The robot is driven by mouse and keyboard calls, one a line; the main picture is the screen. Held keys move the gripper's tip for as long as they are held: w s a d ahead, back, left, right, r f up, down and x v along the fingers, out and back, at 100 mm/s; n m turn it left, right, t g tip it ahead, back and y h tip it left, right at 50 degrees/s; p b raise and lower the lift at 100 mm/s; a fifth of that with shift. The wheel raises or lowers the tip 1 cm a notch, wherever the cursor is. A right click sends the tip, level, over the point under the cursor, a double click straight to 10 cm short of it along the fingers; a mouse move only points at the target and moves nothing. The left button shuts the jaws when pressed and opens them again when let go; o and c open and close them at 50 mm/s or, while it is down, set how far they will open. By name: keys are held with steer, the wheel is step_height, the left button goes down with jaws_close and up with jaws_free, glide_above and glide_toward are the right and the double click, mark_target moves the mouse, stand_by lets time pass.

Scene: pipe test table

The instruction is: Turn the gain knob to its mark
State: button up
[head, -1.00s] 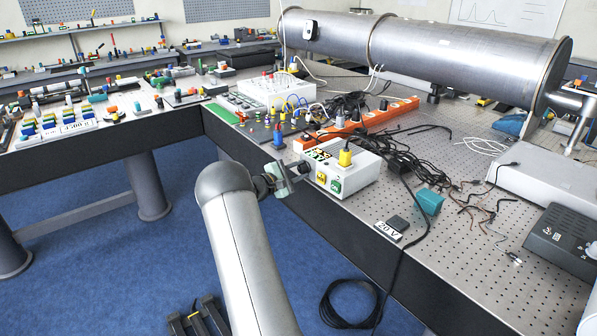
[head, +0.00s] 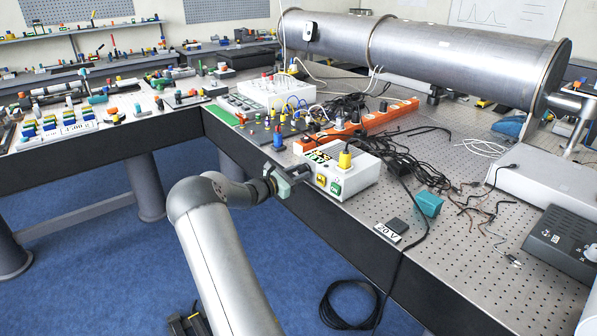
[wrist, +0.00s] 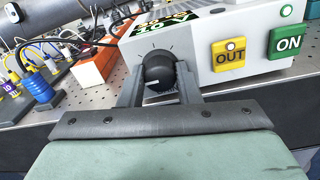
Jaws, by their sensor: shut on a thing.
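The gain knob (wrist: 160,72) is a round black knob on the front of a white box (wrist: 205,45), at its left end in the wrist view. A white pointer line on it points left and slightly down. Small dark ticks ring the knob's upper side. My gripper (wrist: 161,84) is shut on the knob, one finger on each side. In the head view my gripper (head: 303,172) reaches the left front of the same box (head: 362,178) and hides the knob. I cannot tell which tick is the mark.
A yellow OUT button (wrist: 229,54) and a green ON button (wrist: 287,41) sit right of the knob. An orange power strip (head: 385,113) and black cables lie behind the box. A blue plug (head: 278,140) stands left.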

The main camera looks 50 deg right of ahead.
steer(key=n+p, duration=0.2)
steer(key=n, duration=0.2)
steer(key=shift+r+n, duration=0.1)
steer(key=shift+n, duration=0.2)
steer(key=shift+n+p, duration=1.05)
steer(key=shift+n, duration=1.05)
steer(key=o, duration=1)
steer(key=shift+a, duration=0.1)
steer(key=b+v, duration=0.3)
steer(key=v, duration=1.4)
steer(key=shift+a, duration=0.15)
